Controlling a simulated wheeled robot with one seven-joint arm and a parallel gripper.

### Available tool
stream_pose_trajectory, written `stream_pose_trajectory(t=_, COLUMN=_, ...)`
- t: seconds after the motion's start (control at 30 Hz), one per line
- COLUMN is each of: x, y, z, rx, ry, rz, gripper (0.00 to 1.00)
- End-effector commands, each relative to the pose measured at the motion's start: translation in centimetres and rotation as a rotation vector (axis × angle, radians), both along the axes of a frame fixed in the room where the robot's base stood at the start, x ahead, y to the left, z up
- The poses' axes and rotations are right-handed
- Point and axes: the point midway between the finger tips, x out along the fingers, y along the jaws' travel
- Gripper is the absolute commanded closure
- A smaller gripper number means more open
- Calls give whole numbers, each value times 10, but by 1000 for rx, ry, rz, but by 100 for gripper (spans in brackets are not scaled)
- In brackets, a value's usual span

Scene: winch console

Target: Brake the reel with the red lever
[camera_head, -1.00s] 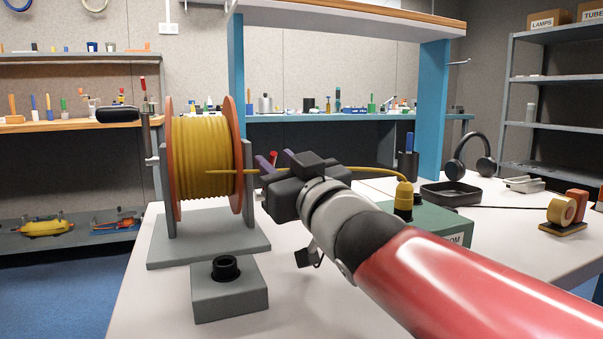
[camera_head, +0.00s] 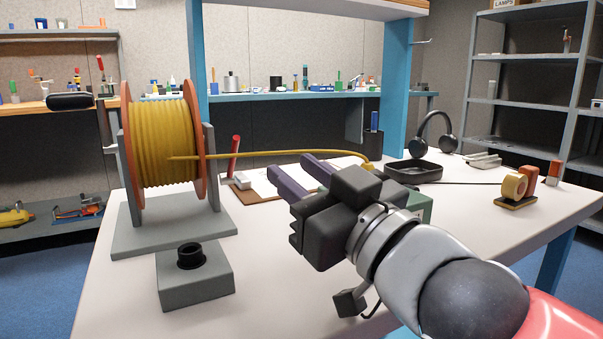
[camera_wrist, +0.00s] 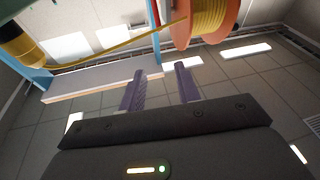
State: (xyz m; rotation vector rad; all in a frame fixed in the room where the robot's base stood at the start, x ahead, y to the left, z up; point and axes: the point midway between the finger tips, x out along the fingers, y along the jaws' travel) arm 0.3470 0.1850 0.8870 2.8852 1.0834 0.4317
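The reel (camera_head: 163,145) of yellow cable with orange flanges stands on a grey stand at the left of the table. It also shows in the wrist view (camera_wrist: 208,18), at the top. The red lever (camera_head: 235,146) stands nearly upright just right of the reel, on a small light base.
The yellow cable (camera_head: 280,153) runs right from the reel, past my fingers, to a green box (camera_head: 420,201) partly behind my gripper. A grey block (camera_head: 195,277) with a black socket sits in front of the reel. A black tray (camera_head: 412,171) and headphones (camera_head: 437,131) lie farther right.

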Motion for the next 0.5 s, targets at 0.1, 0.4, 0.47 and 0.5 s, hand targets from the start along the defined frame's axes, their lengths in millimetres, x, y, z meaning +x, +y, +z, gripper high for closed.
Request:
stream_pose_trajectory(t=0.1, x=0, y=0, z=0, rx=0, ry=0, rz=0, gripper=67)
stream_pose_trajectory(t=0.4, x=42, y=0, z=41, rx=-5, ry=127, rz=-116, gripper=100)
stream_pose_trajectory(t=0.47, x=67, y=1, z=64, rx=-6, ry=221, rz=-186, gripper=100)
stream_pose_trajectory(t=0.5, x=84, y=2, z=78, rx=-4, ry=295, rz=-234, gripper=100)
